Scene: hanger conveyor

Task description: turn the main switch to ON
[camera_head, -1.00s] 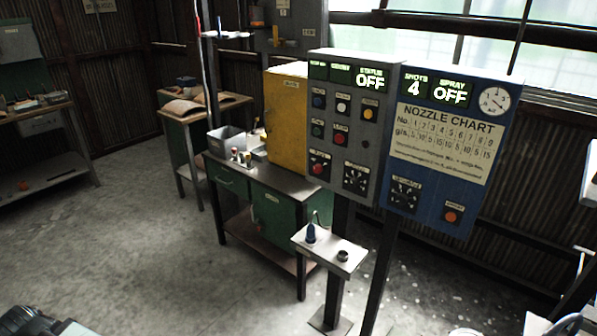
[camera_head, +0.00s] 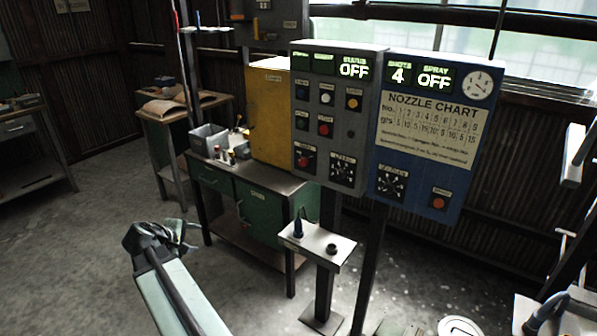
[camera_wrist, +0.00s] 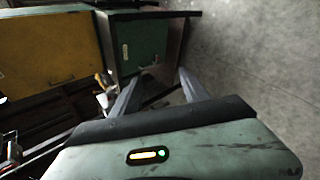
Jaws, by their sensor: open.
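The grey control panel (camera_head: 350,110) stands on a post right of centre in the head view. Its status display reads OFF. A black rotary dial (camera_head: 342,171) sits at its lower right and a red knob (camera_head: 305,161) at its lower left. I cannot tell from the small labels which is the main switch. My gripper (camera_head: 180,232) is at lower left in the head view, well left of and apart from the panel. In the wrist view my gripper (camera_wrist: 165,78) has its two fingers spread with nothing between them. The panel's face is not recognisable in the wrist view.
The blue panel (camera_head: 428,140) with the nozzle chart adjoins on the right. A small shelf (camera_head: 316,246) with a blue-topped item juts out below. A green workbench (camera_head: 228,212) carries a yellow cabinet (camera_head: 268,110). The floor in front is clear.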

